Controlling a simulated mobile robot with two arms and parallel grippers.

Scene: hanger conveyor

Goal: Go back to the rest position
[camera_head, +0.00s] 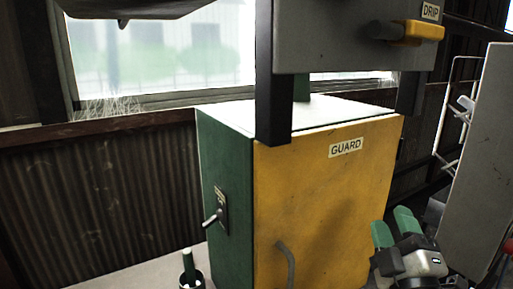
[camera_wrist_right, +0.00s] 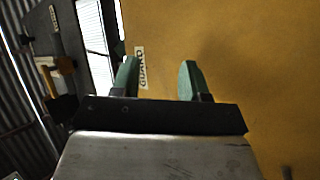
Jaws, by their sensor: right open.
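My right gripper (camera_head: 396,232) is at the lower right of the head view, in front of the right part of the yellow guard panel (camera_head: 325,200). Its two green fingers are apart with nothing between them. In the right wrist view the open fingers (camera_wrist_right: 158,80) point toward the yellow panel (camera_wrist_right: 240,60), and the GUARD label (camera_wrist_right: 141,68) shows beside the left finger. I cannot tell whether the fingertips touch the panel; they look apart from it. My left gripper is in neither view.
The guard box has a green side (camera_head: 220,170) with a small lever (camera_head: 214,217) and a grey handle (camera_head: 288,262) on its front. A grey DRIP housing (camera_head: 345,45) with a yellow handle (camera_head: 410,33) hangs above. A grey panel (camera_head: 483,160) stands at the right.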

